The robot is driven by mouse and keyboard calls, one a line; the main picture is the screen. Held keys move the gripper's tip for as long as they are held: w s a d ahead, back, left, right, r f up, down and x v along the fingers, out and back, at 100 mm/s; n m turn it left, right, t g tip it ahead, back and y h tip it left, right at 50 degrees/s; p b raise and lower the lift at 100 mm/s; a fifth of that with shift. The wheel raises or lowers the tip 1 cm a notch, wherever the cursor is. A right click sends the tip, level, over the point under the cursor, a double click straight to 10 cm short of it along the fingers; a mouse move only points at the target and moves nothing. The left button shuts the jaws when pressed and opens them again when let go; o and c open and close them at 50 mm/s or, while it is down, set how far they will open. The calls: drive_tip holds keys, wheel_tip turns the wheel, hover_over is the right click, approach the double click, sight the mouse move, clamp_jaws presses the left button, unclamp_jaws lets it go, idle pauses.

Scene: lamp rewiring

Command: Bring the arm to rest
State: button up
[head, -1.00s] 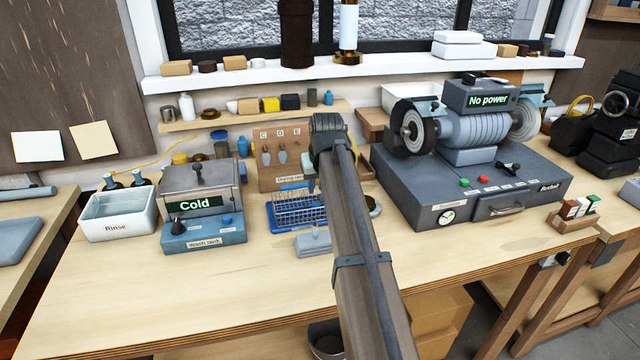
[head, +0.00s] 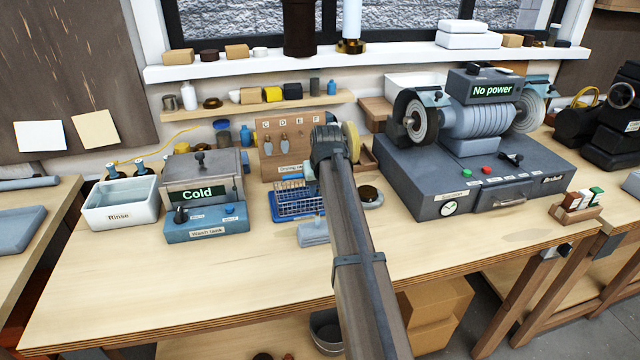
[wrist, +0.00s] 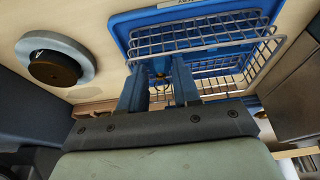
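My arm reaches up the middle of the head view to its wrist end (head: 335,145) above the bench. My gripper is mostly hidden behind the arm there. In the wrist view my gripper (wrist: 158,72) shows two blue-grey fingers spread apart. I make out nothing held between them. Past the fingers lies a wire rack (wrist: 205,38) in a blue tray (wrist: 128,20). This rack also shows in the head view (head: 297,203), left of the arm.
A round dish with a dark top (wrist: 55,66) sits beside the rack. The wash tank (head: 205,232) reads "Cold", with the rinse basin (head: 120,205) to its left. The grinder (head: 475,130), reading "No power", stands right of my arm. The front bench (head: 180,290) is clear.

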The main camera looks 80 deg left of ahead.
drive_tip(key=shift+a+f, duration=0.15)
drive_tip(key=shift+f, duration=0.25)
drive_tip(key=shift+c, duration=0.4)
drive_tip(key=shift+c, duration=1.4)
drive_tip(key=shift+r, duration=0.2)
wheel_tip(320, 180, up, 7)
